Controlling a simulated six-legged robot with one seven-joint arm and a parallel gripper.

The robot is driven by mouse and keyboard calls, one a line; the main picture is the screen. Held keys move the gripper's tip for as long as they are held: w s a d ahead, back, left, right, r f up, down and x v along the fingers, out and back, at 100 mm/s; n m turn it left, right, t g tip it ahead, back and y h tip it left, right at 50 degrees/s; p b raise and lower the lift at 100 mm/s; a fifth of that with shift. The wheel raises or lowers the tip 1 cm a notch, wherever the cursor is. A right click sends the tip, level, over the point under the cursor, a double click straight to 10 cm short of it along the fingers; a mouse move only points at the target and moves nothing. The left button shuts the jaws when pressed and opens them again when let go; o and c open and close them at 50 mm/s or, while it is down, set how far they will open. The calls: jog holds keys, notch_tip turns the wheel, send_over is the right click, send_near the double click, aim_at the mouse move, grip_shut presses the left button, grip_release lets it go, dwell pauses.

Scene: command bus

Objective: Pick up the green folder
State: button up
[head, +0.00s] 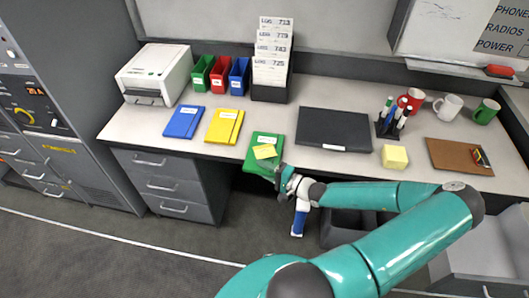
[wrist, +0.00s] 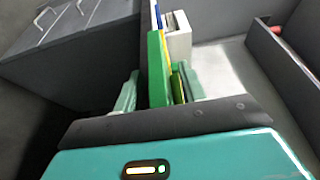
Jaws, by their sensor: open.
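The green folder (head: 254,163) lies at the front edge of the desk, with a white label and a yellow note (head: 265,151) on top. In the wrist view the folder (wrist: 157,68) shows edge-on between my two pale green fingers. My gripper (head: 277,174) is open at the folder's front edge, with one finger on each side of it. I cannot tell whether either finger touches it. The fingertips are partly hidden in the head view.
A yellow folder (head: 224,127) and a blue folder (head: 184,122) lie to the left. A black folder (head: 334,128) lies to the right, with a pen holder (head: 391,124) and yellow notepad (head: 394,157) beyond. Drawers (head: 170,184) stand below the desk at left.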

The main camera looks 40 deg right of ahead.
grip_shut()
jog(key=shift+r, duration=0.25)
